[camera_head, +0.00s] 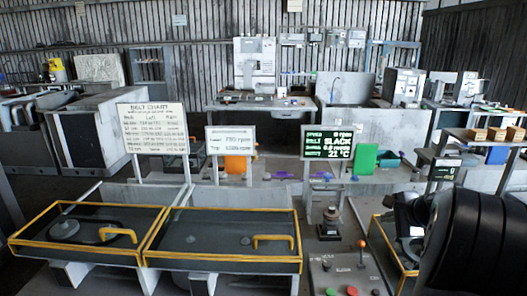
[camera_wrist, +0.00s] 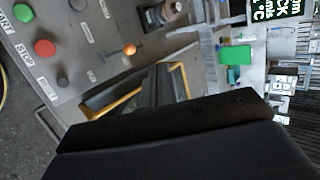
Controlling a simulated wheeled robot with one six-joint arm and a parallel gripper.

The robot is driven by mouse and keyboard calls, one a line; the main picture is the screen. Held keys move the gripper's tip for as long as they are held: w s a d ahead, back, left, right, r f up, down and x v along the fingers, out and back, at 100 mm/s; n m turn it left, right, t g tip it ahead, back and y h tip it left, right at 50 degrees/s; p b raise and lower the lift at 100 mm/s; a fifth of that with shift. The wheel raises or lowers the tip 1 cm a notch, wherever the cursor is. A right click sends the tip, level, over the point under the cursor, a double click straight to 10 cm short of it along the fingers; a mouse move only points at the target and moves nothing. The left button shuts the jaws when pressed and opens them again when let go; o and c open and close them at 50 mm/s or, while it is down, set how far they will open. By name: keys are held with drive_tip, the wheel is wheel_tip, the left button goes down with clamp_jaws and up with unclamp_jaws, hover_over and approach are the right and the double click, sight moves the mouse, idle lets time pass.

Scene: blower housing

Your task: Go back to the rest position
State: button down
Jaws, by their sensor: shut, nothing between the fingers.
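My gripper (camera_wrist: 165,122) shows as a dark block across the lower part of the wrist view, with nothing seen held in it. Its fingertips are not clearly told apart. My black arm (camera_head: 475,245) fills the lower right of the head view, beside the control panel (camera_head: 345,276). The wrist view shows the same panel tilted (camera_wrist: 85,50), with a green button (camera_wrist: 25,12), a red button (camera_wrist: 45,47), a grey button and an orange-knobbed lever (camera_wrist: 129,50). The gripper appears apart from the panel.
Two yellow-edged dark covers (camera_head: 222,235) lie at the front left. Behind them stand a belt chart (camera_head: 153,128), an rpm sign (camera_head: 231,139) and a dark display reading SLACK (camera_head: 328,144). A yellow-edged open frame (camera_head: 385,245) sits close to my arm. Benches and machines fill the back.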

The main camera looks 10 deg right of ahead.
drive_tip(key=w+a+f+b, duration=0.1)
drive_tip(key=w+f, duration=0.2)
drive_tip(key=f, duration=0.7)
drive_tip(key=shift+w+b, duration=0.35)
drive_tip(key=shift+w, duration=0.05)
drive_tip(key=shift+a, duration=0.15)
